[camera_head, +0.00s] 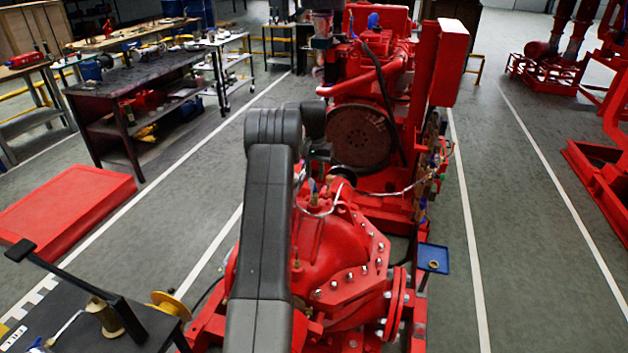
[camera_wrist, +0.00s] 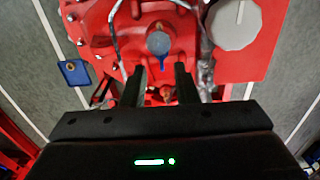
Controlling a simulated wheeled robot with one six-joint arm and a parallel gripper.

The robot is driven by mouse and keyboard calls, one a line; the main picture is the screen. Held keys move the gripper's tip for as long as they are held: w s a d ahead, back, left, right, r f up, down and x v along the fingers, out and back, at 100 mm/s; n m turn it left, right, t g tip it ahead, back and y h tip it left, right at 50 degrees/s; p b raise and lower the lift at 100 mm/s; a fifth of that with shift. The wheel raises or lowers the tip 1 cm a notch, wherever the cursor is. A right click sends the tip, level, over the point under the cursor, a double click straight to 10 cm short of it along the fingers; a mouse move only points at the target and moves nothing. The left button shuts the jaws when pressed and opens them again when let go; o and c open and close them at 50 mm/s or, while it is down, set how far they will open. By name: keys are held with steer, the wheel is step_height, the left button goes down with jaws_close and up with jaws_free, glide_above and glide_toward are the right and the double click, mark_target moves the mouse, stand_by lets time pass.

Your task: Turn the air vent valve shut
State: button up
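The air vent valve seems to be the small fitting with a grey round top (camera_wrist: 158,42) and a short blue handle (camera_wrist: 161,64), on top of the red pump casing (camera_wrist: 98,30) in the wrist view. The handle points down the picture toward my gripper (camera_wrist: 160,72). My gripper's two black fingers are apart, one on each side of the handle's end. Whether they touch it I cannot tell. In the head view, a small grey-blue fitting (camera_head: 313,186) shows on the pump casing (camera_head: 335,245), just right of my arm, which hides my gripper there.
A thin silvery pipe (camera_wrist: 117,42) curves close by the valve. A blue tray (camera_head: 433,258) stands beside the pump. The red engine (camera_head: 375,95) rises behind.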

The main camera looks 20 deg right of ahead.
mark_target(314, 188)
steer(key=f, duration=0.2)
steer(key=shift+w+f, duration=0.2)
steer(key=shift+f, duration=0.15)
steer(key=shift+s+f+p, duration=0.1)
steer(key=shift+f+p, duration=0.25)
steer(key=shift+f, duration=0.5)
steer(key=shift+c, duration=0.2)
jaws_close()
